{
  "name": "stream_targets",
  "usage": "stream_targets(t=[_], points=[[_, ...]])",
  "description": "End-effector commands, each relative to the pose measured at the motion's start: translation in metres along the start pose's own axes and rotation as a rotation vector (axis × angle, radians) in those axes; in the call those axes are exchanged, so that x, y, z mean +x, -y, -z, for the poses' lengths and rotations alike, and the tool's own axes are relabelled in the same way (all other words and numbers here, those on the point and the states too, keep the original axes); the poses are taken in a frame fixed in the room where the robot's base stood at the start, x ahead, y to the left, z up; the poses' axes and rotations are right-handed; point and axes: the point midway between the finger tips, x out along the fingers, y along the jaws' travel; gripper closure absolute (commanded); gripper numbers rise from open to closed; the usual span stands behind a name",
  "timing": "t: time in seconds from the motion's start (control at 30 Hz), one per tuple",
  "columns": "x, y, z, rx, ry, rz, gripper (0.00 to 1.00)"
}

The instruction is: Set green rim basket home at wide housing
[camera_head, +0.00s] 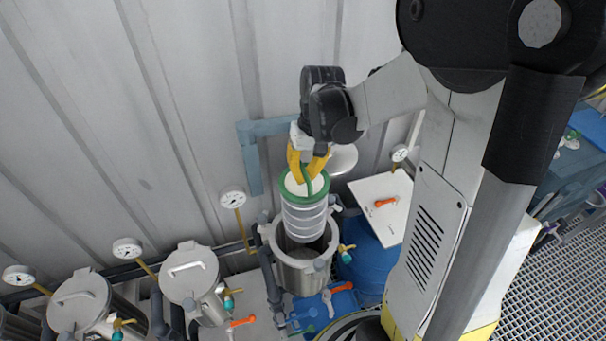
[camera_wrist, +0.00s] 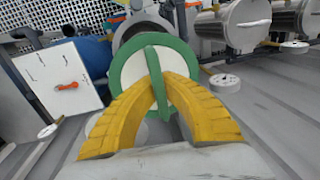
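The green rim basket (camera_head: 303,218) is a pale ribbed cylinder with a green top rim and a green handle across it. My gripper (camera_head: 311,172) has its yellow fingers closed on the handle. In the wrist view, the fingers (camera_wrist: 160,85) meet at the green handle, with the white top and green rim (camera_wrist: 187,57) behind. The basket hangs nearly upright, slightly tilted, over an open steel housing (camera_head: 300,277), which I take as the wide housing. Its lower end overlaps the housing's mouth in the head view; whether it is inside or just above, I cannot tell.
Lidded steel vessels (camera_head: 193,283) stand to the left, with gauges (camera_head: 232,199) and valves around them. A blue drum (camera_head: 368,268) and a white panel with an orange handle (camera_head: 384,203) are to the right. A corrugated wall (camera_head: 150,120) rises behind.

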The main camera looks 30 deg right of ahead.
Motion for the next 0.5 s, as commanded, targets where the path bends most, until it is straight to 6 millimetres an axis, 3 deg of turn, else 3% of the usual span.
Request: stream_targets(t=[0.5], points=[[0.035,-0.005,0.0,0.0,0.0,0.0,1.0]])
